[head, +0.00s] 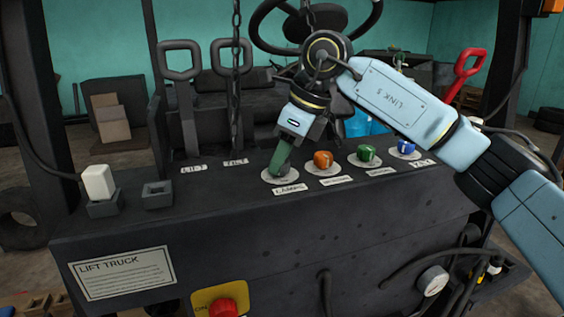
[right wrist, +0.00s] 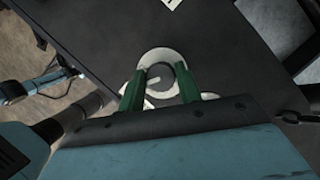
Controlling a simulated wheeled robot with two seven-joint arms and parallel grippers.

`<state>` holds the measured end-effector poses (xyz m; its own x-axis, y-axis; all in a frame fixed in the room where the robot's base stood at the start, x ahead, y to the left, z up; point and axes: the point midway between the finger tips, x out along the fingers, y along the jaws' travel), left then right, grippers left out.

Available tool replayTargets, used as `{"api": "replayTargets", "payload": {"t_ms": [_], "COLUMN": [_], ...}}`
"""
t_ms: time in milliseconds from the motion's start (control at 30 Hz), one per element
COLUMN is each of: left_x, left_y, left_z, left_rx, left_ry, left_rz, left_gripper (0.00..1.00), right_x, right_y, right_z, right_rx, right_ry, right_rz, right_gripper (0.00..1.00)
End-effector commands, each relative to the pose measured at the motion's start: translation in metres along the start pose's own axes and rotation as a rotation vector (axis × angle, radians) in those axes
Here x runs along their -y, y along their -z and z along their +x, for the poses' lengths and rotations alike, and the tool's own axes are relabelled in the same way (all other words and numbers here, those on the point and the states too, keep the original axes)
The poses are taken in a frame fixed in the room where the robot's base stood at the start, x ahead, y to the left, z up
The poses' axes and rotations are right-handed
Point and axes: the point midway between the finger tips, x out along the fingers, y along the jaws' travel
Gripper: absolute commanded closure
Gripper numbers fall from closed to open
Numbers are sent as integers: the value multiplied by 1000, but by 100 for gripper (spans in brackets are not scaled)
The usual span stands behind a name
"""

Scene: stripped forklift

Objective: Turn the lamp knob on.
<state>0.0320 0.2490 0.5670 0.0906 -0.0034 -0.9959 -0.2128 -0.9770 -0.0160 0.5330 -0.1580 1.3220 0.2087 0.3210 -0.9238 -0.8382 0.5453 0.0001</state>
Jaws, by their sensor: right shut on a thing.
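The lamp knob is a dark grey round knob (right wrist: 160,72) on a pale disc, with a light mark on its face, in the right wrist view. In the head view the fingers hide it, and its pale disc (head: 267,175) shows beside a label reading LAMPS (head: 289,189). My right gripper (head: 281,168) points down at the panel with its green fingers on the knob. In the right wrist view its fingers (right wrist: 160,86) stand on either side of the knob, shut on it.
To the right on the panel (head: 250,215) sit an orange knob (head: 323,160), a green knob (head: 367,154) and a blue knob (head: 406,147). A chain (head: 236,70) hangs by grey levers (head: 180,62). A steering wheel (head: 268,30) stands behind my arm. A red button (head: 223,308) is low in front.

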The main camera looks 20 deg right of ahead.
Motion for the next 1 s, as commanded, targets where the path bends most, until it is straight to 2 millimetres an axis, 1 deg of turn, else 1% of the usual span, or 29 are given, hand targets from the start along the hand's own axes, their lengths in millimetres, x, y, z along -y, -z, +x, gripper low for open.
{"api": "replayTargets", "payload": {"t_ms": [33, 100, 500, 700, 1000], "left_x": [0, 0, -1, -1, -1], "left_y": [0, 0, -2, -2, -2], "left_z": [6, 10, 30, 35, 38], "left_rx": [-1, -1, -2, -2, -2], "left_ry": [0, 0, 0, 0, 0], "left_rz": [0, 0, 0, 0, 0], "left_gripper": [64, 64, 64, 64, 64], "right_x": [0, 0, -2, -2, -2], "right_y": [1, 0, 0, -1, -1], "right_z": [2, 1, 0, 0, -1], "right_rx": [2, 2, 3, 2, 2], "right_ry": [21, 46, 170, 208, 233], "right_rz": [38, 98, 401, 497, 558], "right_gripper": [89, 89, 89, 89, 89]}}
